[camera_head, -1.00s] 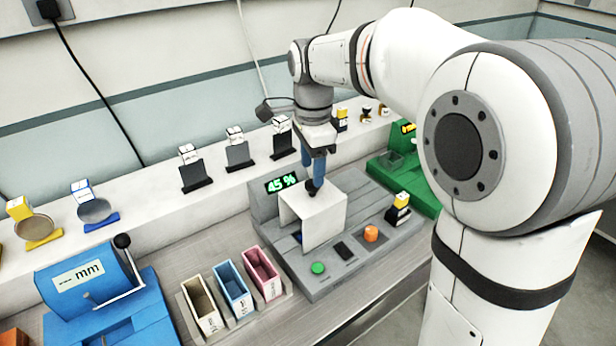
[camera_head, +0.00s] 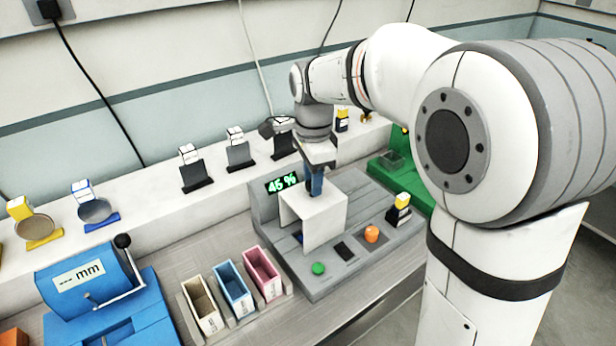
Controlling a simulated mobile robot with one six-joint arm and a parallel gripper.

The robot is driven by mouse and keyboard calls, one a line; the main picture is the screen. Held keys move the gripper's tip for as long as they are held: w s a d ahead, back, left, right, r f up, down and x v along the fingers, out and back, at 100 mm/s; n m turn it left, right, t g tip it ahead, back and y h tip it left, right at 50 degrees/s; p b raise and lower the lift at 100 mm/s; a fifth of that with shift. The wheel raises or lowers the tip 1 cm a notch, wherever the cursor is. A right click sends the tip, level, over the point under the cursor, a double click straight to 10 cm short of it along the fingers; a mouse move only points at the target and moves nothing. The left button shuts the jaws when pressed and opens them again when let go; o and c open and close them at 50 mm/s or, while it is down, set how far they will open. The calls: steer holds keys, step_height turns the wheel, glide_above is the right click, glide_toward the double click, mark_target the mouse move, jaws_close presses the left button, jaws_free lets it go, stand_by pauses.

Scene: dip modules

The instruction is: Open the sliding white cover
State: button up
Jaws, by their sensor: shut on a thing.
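The white cover (camera_head: 326,222) is a box-like hood on the grey machine (camera_head: 345,262), in the middle of the view. It stands over part of the machine's top, and a little dark blue shows at its lower left edge. My gripper (camera_head: 314,190) points down at the top of the cover, near its back edge. Its blue fingers are shut at the cover's top; the part they grip is hidden between them. A green display (camera_head: 282,183) behind the cover reads 46 %.
The machine's front carries a green button (camera_head: 318,268), a dark pad (camera_head: 344,250) and an orange knob (camera_head: 371,234). A small yellow-topped block (camera_head: 402,201) stands at right. Three coloured bins (camera_head: 233,288) and a blue lever device (camera_head: 105,285) stand left.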

jaws_close()
steer(key=w+d+p, duration=0.2)
steer(key=w+d, duration=0.4)
steer(key=d, duration=0.4)
steer(key=shift+w, duration=0.3)
steer(key=o, duration=0.8)
jaws_free()
